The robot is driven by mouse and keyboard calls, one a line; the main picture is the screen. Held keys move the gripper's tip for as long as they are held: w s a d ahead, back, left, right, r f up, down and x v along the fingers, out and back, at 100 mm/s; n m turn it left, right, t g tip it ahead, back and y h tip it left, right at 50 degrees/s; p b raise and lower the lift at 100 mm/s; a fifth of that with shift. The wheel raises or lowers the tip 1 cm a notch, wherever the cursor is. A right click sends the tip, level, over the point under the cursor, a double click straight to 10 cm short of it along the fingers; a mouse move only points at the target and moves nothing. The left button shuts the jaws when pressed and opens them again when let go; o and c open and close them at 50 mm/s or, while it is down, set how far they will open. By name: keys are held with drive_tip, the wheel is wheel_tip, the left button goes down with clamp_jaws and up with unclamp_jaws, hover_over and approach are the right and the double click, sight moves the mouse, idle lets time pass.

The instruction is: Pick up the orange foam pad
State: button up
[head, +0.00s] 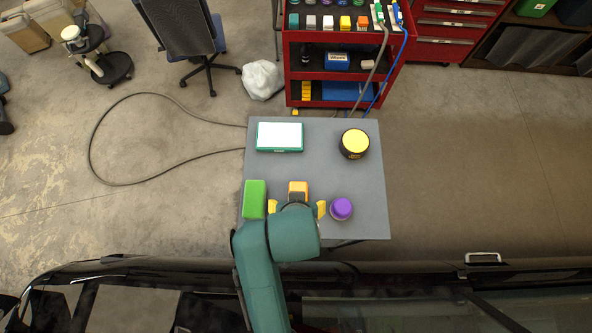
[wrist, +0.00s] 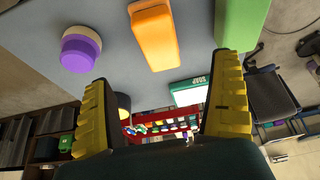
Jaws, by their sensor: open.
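The orange foam pad (head: 298,188) lies on the grey table, partly hidden by my arm in the head view. In the wrist view the orange foam pad (wrist: 154,34) shows as a rounded block beyond the fingertips, roughly midway between them. My gripper (head: 297,208) is open, with its yellow fingers spread on either side of the pad's near end in the head view. In the wrist view my gripper (wrist: 168,82) has nothing between its fingers. The pad looks apart from both fingers.
The grey table (head: 325,165) also bears a green block (head: 254,198) left of the pad, a purple-topped round item (head: 341,208) right of it, a white-and-green tablet-like box (head: 279,136) and a yellow-topped black tin (head: 354,143). A red cart (head: 341,75) stands behind.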

sight(298, 187)
drive_tip(key=x, duration=0.7)
drive_tip(key=shift+w+r, duration=0.1)
drive_tip(key=p+x, duration=0.1)
drive_tip(key=x, duration=0.3)
drive_tip(key=shift+w+d+f, duration=0.1)
drive_tip(key=shift+w+f, duration=0.15)
drive_tip(key=shift+w, duration=0.1)
drive_tip(key=shift+w+f, duration=0.1)
drive_tip(key=shift+f, duration=0.3)
drive_tip(key=shift+f+p, duration=0.25)
drive_tip(key=shift+p, duration=0.05)
drive_tip(key=c, duration=1.3)
wheel_tip(298, 187, up, 11)
drive_tip(key=shift+f+b, duration=0.2)
drive_tip(key=shift+b, duration=0.5)
